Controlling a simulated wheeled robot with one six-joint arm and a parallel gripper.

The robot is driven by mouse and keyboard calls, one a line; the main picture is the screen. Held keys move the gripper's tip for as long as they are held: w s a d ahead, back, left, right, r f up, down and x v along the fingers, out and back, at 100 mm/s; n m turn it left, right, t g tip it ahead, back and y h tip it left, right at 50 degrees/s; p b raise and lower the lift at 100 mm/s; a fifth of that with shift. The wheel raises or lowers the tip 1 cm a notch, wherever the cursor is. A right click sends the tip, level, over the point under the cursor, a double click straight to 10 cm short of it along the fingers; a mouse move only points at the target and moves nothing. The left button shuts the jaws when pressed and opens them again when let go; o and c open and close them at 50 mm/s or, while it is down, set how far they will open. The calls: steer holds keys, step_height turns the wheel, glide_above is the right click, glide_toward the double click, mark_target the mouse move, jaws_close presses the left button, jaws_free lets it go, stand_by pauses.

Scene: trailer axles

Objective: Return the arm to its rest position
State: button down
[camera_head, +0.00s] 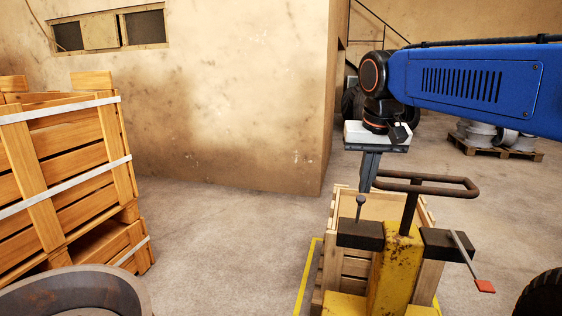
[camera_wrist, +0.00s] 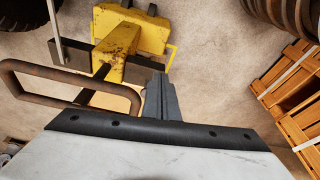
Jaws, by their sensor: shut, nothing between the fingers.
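My blue arm (camera_head: 465,85) reaches in from the right edge in the head view and ends in a black wrist joint. My gripper (camera_head: 365,188) hangs below the white and grey wrist plate, pointing down. Its grey fingers are shut with nothing between them. In the head view they appear just left of the brown handle and above the yellow stand. In the wrist view my gripper (camera_wrist: 160,100) points away from the camera, close to the right of the handle. I cannot tell whether fingers and handle touch.
A yellow stand (camera_head: 396,262) with a brown handle (camera_head: 440,188) stands before a wooden crate (camera_head: 345,268). Stacked crates (camera_head: 62,165) and a round metal rim (camera_head: 75,290) are at left. A tyre (camera_head: 543,296) is at lower right. Open floor (camera_head: 225,240) lies between.

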steer(key=s+d+f+t, duration=0.1)
steer(key=s+d+f, duration=0.3)
steer(key=s+f, duration=0.6)
steer(key=s+d+f+n, duration=0.1)
steer(key=s+d+f, duration=0.4)
steer(key=s+f, duration=0.5)
steer(key=shift+s+f+t, duration=0.35)
steer(key=shift+s+t, duration=0.05)
steer(key=shift+s, duration=0.75)
